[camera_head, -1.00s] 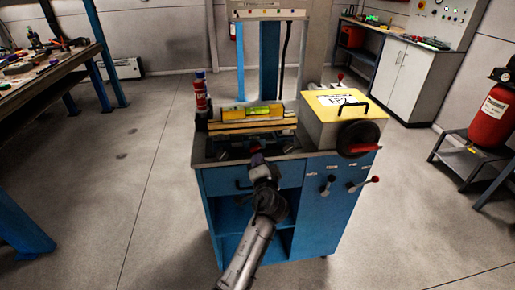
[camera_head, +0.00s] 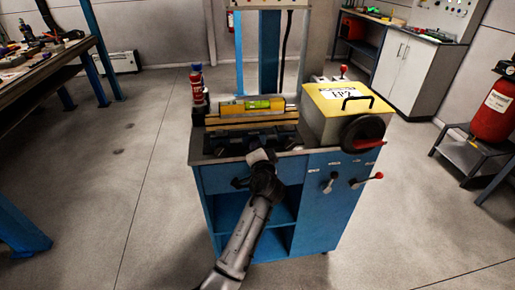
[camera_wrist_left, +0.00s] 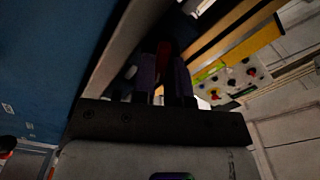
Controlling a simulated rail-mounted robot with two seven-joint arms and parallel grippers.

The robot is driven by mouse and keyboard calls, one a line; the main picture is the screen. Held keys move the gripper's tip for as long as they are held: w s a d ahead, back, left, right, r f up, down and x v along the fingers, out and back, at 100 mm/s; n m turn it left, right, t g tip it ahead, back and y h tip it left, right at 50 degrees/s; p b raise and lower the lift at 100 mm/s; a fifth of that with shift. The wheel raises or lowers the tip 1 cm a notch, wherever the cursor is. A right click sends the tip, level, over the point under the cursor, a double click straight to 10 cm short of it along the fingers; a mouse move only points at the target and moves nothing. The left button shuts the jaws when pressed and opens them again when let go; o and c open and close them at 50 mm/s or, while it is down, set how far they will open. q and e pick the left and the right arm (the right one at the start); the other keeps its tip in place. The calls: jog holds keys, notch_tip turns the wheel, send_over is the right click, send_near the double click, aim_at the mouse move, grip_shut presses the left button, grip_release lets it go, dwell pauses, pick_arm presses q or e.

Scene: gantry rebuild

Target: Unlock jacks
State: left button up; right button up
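My left gripper (camera_head: 261,156) is at the front edge of the blue machine cabinet (camera_head: 222,180), in front of the stacked boards. In the left wrist view its dark fingers (camera_wrist_left: 163,80) point into the shadowed space beside the boards. A small red part (camera_wrist_left: 163,55) shows between or just beyond the fingers. I cannot tell whether they grip it. Dark metal hardware (camera_head: 222,150), perhaps the jacks, sits under the boards (camera_head: 250,122); it is too dark to make out. My right gripper is not in view.
A yellow-topped box (camera_head: 350,100) with a black handle and a handwheel (camera_head: 362,134) stands on the right of the cabinet. A red and blue can (camera_head: 197,85) stands at the left.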

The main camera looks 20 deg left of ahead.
pick_arm(q)
grip_shut()
jog(key=shift+a+n+b, duration=0.1)
jog(key=shift+n+b, duration=4.25)
jog(key=shift+n, duration=1.75)
jog(key=shift+s, duration=0.1)
jog(key=shift+o, duration=1.1)
grip_release()
jog(key=shift+r, duration=0.1)
